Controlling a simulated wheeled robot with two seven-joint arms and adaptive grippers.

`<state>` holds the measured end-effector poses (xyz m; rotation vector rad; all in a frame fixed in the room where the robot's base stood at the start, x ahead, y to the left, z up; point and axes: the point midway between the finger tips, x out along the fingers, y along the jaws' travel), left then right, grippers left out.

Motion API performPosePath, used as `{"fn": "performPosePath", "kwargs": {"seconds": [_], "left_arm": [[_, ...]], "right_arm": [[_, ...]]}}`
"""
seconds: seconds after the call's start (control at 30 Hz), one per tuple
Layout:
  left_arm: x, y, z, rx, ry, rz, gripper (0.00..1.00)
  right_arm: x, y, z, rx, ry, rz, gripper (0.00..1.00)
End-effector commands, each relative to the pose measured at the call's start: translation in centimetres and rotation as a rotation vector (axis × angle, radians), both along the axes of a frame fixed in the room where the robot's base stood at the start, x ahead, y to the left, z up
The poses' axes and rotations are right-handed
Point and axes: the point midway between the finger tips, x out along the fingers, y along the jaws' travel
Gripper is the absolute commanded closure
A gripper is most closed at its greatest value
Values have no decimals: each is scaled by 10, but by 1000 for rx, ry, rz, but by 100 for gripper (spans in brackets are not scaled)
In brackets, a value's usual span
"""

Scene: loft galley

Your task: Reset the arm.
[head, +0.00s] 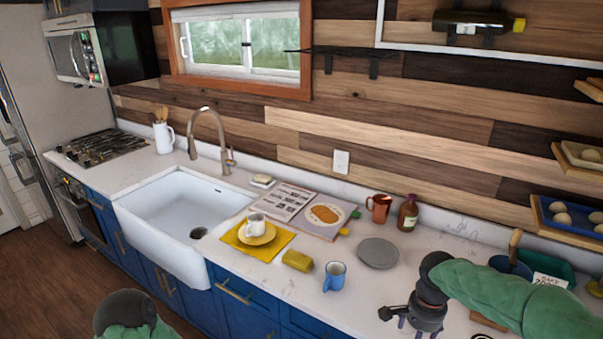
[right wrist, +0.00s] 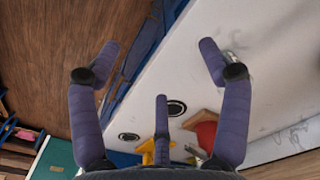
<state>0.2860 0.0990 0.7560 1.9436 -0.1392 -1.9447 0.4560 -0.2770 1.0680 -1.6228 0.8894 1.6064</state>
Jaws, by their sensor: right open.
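My right arm reaches in from the right in the head view, and my right gripper (head: 411,322) hangs above the front part of the white counter. In the right wrist view its fingers (right wrist: 160,75) are spread wide with nothing between them. The counter's front edge and the wooden floor lie beyond the fingers. Of my left arm, only a dark rounded joint and some green sleeve show at the bottom left of the head view. My left gripper is out of the picture.
A blue mug (head: 335,276), a grey plate (head: 378,253) and a yellow sponge (head: 297,260) lie left of my right gripper. A yellow cloth (head: 278,244) holds a saucer and cup. The white sink (head: 178,204) is farther left. A red object (right wrist: 206,133) shows in the right wrist view.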

Motion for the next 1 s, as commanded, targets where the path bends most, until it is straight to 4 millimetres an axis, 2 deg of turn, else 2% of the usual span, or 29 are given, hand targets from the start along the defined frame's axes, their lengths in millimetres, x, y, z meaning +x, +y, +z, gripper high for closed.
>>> {"fn": "performPosePath", "kwargs": {"seconds": [0.03,0.37,0.57,0.77,1.0], "left_arm": [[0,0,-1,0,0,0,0],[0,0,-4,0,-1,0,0],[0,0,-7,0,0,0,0],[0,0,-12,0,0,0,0],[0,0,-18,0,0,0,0]], "right_arm": [[-1,4,-10,9,7,18,22],[1,31,-59,76,3,140,22],[-5,56,-104,140,-5,245,22],[-25,96,-174,233,-29,393,22],[-73,143,-258,322,-86,566,22]]}}
